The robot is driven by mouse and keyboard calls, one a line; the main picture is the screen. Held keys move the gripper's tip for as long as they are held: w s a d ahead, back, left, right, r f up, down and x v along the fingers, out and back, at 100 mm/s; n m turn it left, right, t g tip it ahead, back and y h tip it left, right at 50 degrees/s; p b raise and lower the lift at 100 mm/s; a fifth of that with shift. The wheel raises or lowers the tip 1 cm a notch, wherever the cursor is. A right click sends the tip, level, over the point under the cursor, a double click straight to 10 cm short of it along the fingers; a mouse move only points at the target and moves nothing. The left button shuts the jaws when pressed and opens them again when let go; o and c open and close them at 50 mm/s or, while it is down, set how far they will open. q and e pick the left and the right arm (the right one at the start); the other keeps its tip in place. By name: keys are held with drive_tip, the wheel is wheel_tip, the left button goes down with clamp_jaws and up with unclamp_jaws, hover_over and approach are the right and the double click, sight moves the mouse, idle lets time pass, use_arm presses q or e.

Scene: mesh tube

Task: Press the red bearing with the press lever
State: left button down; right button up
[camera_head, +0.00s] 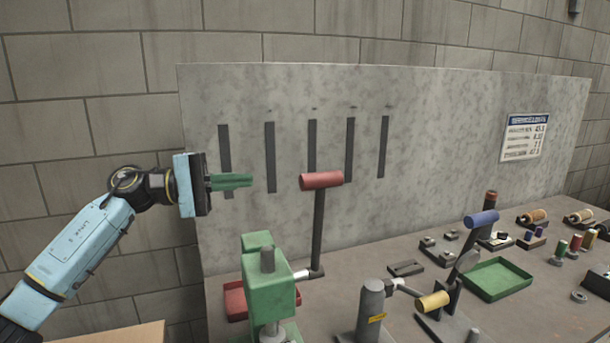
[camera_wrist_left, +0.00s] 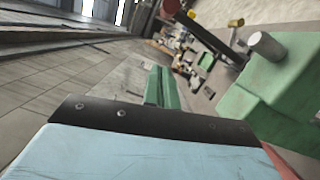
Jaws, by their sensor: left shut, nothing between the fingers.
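I cannot make out the red bearing. My right gripper is out of view.
A red tray (camera_head: 235,301) sits behind the press. A grey post with a yellow-handled lever (camera_head: 433,302), a blue-handled lever (camera_head: 482,218) and a green tray (camera_head: 494,278) are to the right. A slotted grey panel (camera_head: 440,140) stands behind the bench.

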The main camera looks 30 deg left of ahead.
sight(301, 181)
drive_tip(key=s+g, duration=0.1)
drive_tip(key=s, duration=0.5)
use_arm(q)
drive_tip(key=w+d+p, duration=0.1)
drive_tip(key=d+p, duration=0.1)
drive_tip(key=d, duration=0.1)
drive_tip(key=w+d+p, duration=0.1)
drive_tip(key=d+p, duration=0.1)
drive_tip(key=d, duration=0.2)
drive_tip(key=w+d+r+p, duration=0.1)
drive_tip(key=d+p, duration=0.1)
drive_tip(key=d, duration=0.2)
drive_tip(key=shift+w+d+p, duration=0.15)
drive_tip(key=shift+w+p, duration=0.1)
drive_tip(key=shift+p, duration=0.05)
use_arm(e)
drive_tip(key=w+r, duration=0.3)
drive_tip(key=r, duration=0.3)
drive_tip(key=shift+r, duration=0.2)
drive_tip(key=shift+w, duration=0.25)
use_arm(q)
drive_tip(key=shift+d, duration=0.1)
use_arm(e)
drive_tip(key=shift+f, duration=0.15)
